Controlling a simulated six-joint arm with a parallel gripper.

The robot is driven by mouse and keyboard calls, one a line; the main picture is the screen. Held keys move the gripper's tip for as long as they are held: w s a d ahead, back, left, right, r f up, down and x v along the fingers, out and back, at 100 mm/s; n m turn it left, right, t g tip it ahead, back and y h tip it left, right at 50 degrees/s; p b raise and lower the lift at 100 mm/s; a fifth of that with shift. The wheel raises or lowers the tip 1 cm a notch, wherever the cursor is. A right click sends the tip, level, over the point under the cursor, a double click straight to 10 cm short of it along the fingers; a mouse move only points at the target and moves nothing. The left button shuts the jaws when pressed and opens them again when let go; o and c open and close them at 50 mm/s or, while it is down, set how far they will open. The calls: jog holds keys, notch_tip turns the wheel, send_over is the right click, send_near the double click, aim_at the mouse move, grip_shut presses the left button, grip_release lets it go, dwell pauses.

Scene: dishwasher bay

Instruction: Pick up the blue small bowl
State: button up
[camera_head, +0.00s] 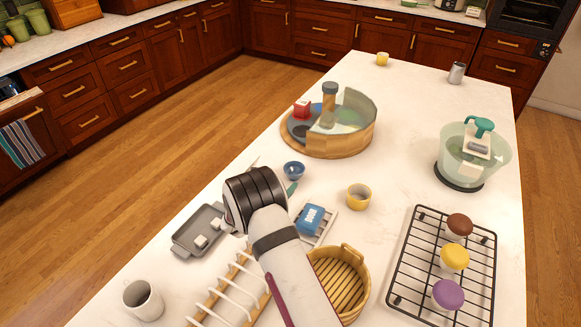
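The blue small bowl (293,170) stands upright on the white island counter, just in front of the round wooden tray. My arm reaches up from the bottom of the view, and its dark wrist (254,197) ends just to the left and nearer side of the bowl. In the picture there is a small gap between wrist and bowl. The bowl's inside looks empty.
The round tray (342,147) holds a glass divider and a red box. Nearby are a yellow cup (358,196), a blue sponge (310,218), a grey tray (190,238), a slatted basket (352,286) and a black rack (405,262). A teal-ended object (291,188) lies beside the bowl.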

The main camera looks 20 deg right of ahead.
aim_at(297, 168)
jog(key=x, duration=1.3)
jog(key=shift+s+d+f, duration=0.15)
jog(key=shift+f, duration=0.1)
jog(key=c, duration=1.1)
